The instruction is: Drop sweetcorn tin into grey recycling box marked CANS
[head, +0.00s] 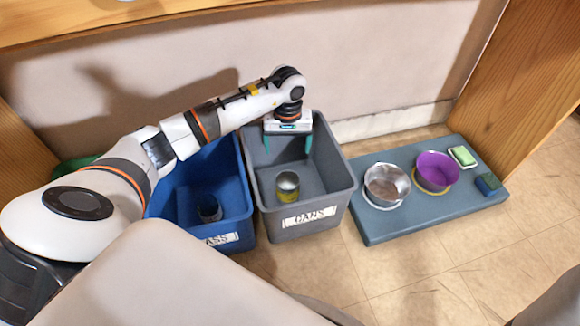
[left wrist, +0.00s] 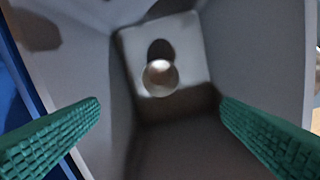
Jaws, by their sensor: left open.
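The sweetcorn tin (head: 287,187), silver-topped with a yellow label, is inside the grey box marked CANS (head: 318,215), near its front wall. In the left wrist view the tin (left wrist: 160,77) shows as a round, pale metal end low on the box's floor (left wrist: 190,60). My left gripper (head: 288,147) is over the back part of the grey box, pointing down, with its green fingers apart. The wrist view shows the open fingers (left wrist: 160,125) with nothing between them, and the tin lies well beyond them. My right gripper is not in view.
A blue box (head: 240,215) with a partly readable label stands left of the grey box and holds a dark jar (head: 209,209). A wall stands behind.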

